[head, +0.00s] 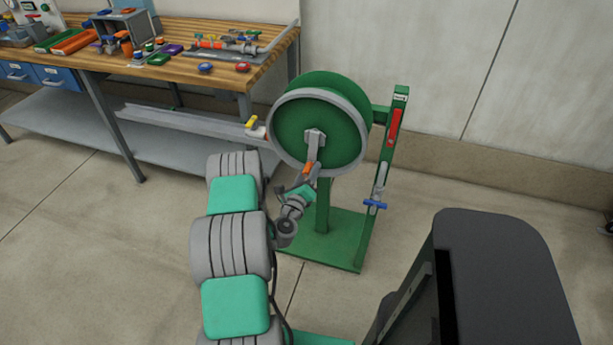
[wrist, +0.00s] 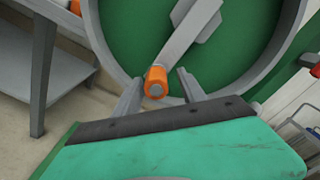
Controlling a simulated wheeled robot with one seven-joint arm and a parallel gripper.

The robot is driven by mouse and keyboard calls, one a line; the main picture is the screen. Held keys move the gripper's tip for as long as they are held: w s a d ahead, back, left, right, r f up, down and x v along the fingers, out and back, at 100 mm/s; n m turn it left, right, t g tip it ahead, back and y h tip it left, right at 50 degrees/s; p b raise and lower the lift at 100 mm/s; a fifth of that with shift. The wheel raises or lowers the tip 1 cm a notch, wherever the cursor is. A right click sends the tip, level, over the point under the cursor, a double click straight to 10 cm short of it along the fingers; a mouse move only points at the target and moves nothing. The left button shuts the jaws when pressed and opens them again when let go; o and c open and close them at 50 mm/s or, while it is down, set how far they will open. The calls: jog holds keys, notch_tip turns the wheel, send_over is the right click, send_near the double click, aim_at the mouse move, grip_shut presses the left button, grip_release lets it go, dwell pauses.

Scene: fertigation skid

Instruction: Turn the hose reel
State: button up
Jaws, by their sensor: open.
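The hose reel (head: 293,124) is a green drum with a grey rim on a green stand. A grey crank arm runs from its hub (head: 315,136) down to an orange handle (head: 307,168). In the wrist view the orange handle (wrist: 156,81) hangs at the lower end of the crank arm (wrist: 187,36). My gripper (wrist: 157,86) is open, with one finger on each side of the handle in the picture. I cannot tell whether the handle lies fully between the fingers in depth. In the head view my gripper (head: 303,184) is small and close to the handle.
A wooden workbench (head: 180,35) with trays, fittings and tools stands at the back left, with a grey lower shelf (head: 165,125). The reel's green post (head: 391,150) carries a red part and a blue handle (head: 375,204). Open floor lies right of the stand.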

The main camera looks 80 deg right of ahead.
jog(key=shift+w+a+b, duration=0.25)
jog(key=shift+a+b, duration=0.55)
jog(key=shift+a, duration=1)
jog(key=shift+w+a+b, duration=0.2)
jog(key=shift+a+b, duration=0.55)
jog(key=shift+a, duration=1)
